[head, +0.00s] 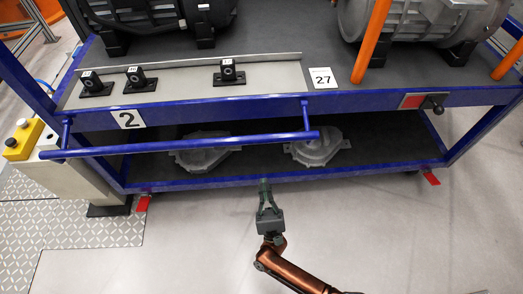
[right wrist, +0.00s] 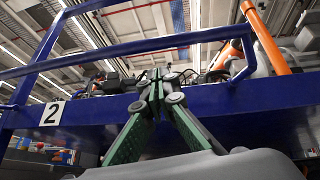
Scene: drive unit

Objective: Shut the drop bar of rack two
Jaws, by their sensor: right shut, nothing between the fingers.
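The blue drop bar (head: 185,144) of rack two hangs out in front of the rack's blue front beam (head: 220,107), lowered on short side arms. A white label "2" (head: 129,118) marks the beam at its left. My right gripper (head: 264,184) is shut and empty, in front of the lower shelf, on the near side of the bar and right of its middle. In the right wrist view the bar (right wrist: 140,48) crosses above the closed fingertips (right wrist: 160,82), with the label "2" (right wrist: 53,113) at left. I cannot tell whether the fingers touch the rack. My left gripper is not in view.
Black blocks (head: 134,79) stand on a grey plate on the upper shelf, near a "27" card (head: 322,78). Grey castings (head: 318,150) lie on the lower shelf. A red latch plate with a black knob (head: 424,102) is at right. A yellow button box (head: 23,139) is at left. The floor (head: 370,225) in front is clear.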

